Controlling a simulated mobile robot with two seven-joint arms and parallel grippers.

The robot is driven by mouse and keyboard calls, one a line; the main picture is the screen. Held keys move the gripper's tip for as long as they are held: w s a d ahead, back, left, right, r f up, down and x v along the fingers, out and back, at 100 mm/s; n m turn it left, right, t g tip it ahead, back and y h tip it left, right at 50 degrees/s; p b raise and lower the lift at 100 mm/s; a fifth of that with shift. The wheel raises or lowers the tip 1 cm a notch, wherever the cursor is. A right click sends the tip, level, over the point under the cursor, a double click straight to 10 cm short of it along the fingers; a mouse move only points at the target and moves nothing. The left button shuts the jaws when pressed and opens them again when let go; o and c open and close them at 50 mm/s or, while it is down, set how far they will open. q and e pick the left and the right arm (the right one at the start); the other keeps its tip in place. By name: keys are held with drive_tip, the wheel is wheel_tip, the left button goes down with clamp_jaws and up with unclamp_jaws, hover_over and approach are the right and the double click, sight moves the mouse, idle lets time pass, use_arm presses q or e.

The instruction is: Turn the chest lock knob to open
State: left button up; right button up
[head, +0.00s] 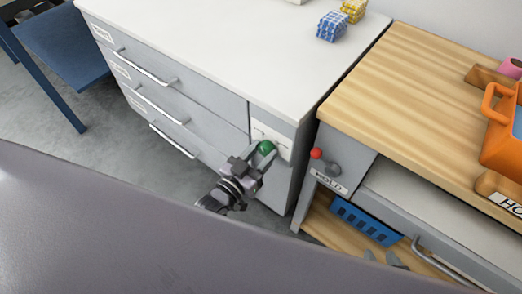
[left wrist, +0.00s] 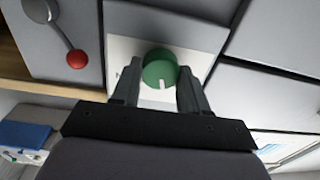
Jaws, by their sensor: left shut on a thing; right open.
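The green lock knob (head: 266,147) is on a pale plate (head: 284,136) at the right end of the grey drawer chest (head: 200,88). My left gripper (head: 256,158) is shut on the knob, one finger on each side. In the left wrist view the green knob (left wrist: 160,70) sits between the fingers (left wrist: 160,88). A short white mark on its face points down in that picture. The plate's markings are too small to read. Only grey fingertips of my right gripper (head: 382,258) show, low in the head view, apart from each other; the rest is hidden.
Right of the chest stands a wooden-topped bench (head: 395,95) with a red-ended lever (head: 316,153) close to the knob and a HOLD label (head: 328,182). A blue basket (head: 366,221) is on its lower shelf.

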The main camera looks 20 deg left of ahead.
use_arm(q)
drive_tip(key=shift+m, duration=0.9)
drive_tip(key=m, duration=0.3)
drive_tip(key=shift+m+p, duration=0.4)
drive_tip(key=m, duration=0.5)
drive_tip(key=shift+f+m+h, duration=0.15)
drive_tip(key=shift+m+h, duration=0.15)
drive_tip(key=shift+m, duration=0.9)
drive_tip(key=o, duration=1.1)
drive_tip(key=shift+c, duration=0.2)
drive_tip(key=v, duration=0.7)
